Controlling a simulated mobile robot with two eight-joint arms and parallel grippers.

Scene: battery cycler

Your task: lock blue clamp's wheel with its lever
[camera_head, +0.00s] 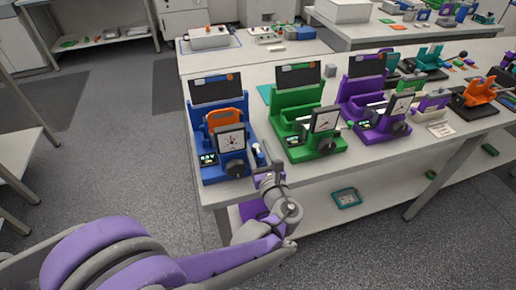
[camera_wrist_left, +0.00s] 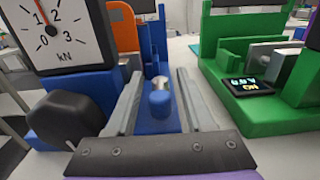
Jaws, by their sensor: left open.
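The blue clamp (camera_head: 208,122) stands at the table's left front corner, with an orange piece (camera_head: 222,117) in it and a dial gauge (camera_head: 230,139) in front. Its black wheel (camera_head: 236,168) sits below the gauge. The wheel shows at left in the left wrist view (camera_wrist_left: 66,118). A small blue-capped lever (camera_wrist_left: 160,104) with a metal stem is visible between my fingers there. My left gripper (camera_head: 262,157) is open at the clamp's right front, its fingers on either side of the lever with gaps. I cannot tell whether it touches. My right gripper is not in view.
A green clamp (camera_head: 288,128) stands close on the right, its display (camera_wrist_left: 248,84) near my right finger. A purple clamp (camera_head: 355,92) and other fixtures follow farther right. The table's front edge (camera_head: 300,178) runs just below. The floor at left is clear.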

